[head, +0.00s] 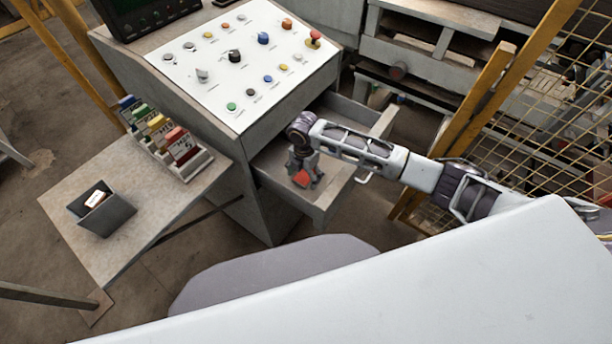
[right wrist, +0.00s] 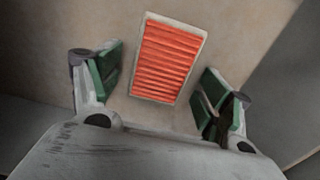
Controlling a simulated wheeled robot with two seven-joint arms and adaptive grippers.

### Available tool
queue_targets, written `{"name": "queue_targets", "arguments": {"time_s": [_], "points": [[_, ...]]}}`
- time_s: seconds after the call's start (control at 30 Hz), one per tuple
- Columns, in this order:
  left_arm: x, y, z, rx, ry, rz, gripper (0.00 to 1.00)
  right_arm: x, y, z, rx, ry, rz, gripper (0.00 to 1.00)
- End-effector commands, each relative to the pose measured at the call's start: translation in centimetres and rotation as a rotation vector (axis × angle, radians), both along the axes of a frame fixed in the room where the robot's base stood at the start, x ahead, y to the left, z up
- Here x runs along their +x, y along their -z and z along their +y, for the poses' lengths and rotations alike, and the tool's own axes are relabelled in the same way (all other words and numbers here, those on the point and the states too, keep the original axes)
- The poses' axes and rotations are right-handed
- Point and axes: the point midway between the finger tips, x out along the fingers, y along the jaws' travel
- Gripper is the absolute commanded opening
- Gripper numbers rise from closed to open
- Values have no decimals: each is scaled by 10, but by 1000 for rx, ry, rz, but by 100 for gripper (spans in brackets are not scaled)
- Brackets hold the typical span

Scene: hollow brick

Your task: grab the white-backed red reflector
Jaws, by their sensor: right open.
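The red reflector (right wrist: 167,60) with a white edge lies on the drawer's floor. In the right wrist view it sits tilted between and slightly beyond the open fingers of my right gripper (right wrist: 160,95), touching neither. In the head view the reflector (head: 301,179) shows as a red patch under my right gripper (head: 306,178), which reaches down into the open drawer (head: 322,205). Part of the reflector is hidden by the gripper there. My left gripper does not show.
The drawer's walls surround my right gripper. A grey control console (head: 217,129) with buttons stands at the left of the drawer. A side table (head: 130,235) holds a dark box (head: 108,218) and a rack of coloured items (head: 196,164). A yellow mesh fence (head: 533,105) stands at the right.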

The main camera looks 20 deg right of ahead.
Motion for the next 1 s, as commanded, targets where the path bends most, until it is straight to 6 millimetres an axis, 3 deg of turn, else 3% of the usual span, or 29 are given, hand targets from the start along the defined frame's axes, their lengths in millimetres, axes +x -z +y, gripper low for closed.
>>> {"name": "queue_targets", "arguments": {"time_s": [0.13,0.5,0.8,1.0], "points": [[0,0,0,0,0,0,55,0,0,0,0,0,0,77],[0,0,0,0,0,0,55,0,0,0,0,0,0,30],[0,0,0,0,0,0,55,0,-2,0,1,0,-1,29],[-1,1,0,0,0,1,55,1,-13,0,0,0,-2,29]]}}
